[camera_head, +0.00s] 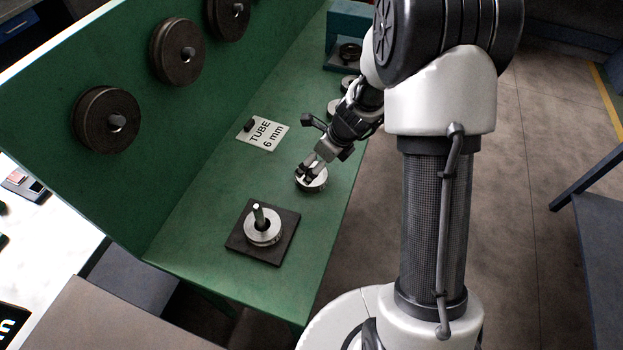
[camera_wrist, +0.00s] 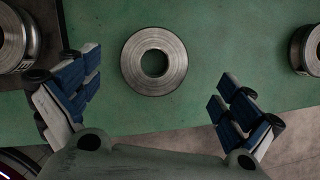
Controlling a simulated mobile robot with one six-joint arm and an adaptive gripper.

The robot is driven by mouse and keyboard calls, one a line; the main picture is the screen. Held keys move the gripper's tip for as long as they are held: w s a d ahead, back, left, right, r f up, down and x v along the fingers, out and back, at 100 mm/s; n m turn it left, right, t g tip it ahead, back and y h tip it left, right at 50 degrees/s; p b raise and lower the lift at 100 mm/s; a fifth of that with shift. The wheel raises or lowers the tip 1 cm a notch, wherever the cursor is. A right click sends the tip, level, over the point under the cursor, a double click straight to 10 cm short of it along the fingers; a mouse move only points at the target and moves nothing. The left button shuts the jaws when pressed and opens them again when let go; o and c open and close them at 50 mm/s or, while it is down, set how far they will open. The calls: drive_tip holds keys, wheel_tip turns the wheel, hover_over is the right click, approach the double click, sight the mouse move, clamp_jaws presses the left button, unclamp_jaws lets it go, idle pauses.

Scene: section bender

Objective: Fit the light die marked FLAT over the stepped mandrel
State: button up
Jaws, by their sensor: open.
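A light metal die (camera_head: 316,184) lies flat on the green bench, a ring with a round hole. It also shows whole in the wrist view (camera_wrist: 134,60), and I cannot read a mark on it. My gripper (camera_head: 308,172) is over this die, and in the wrist view its two fingers (camera_wrist: 157,82) are wide apart with nothing between their pads. The stepped mandrel (camera_head: 259,213) stands upright on a dark square plate (camera_head: 272,255), nearer the bench's front end. A light ring (camera_head: 263,236) surrounds its foot; whether this is a separate die I cannot tell.
More light dies (camera_head: 334,107) lie farther back, one at the wrist view's right edge (camera_wrist: 309,50). A sign reading TUBE 6 mm (camera_head: 263,134) lies left of my gripper. Dark rollers (camera_head: 107,120) hang on the green back panel. The bench's right edge is close to the die.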

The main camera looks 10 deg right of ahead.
sight(321, 181)
drive_tip(key=b+x, duration=0.2)
drive_tip(key=x, duration=0.1)
drive_tip(key=b+x, duration=0.1)
drive_tip(key=x, duration=0.1)
drive_tip(key=shift+s+f, duration=0.3)
drive_tip(key=shift+r, duration=0.1)
drive_tip(key=shift+c, duration=0.7)
drive_tip(key=c, duration=1.3)
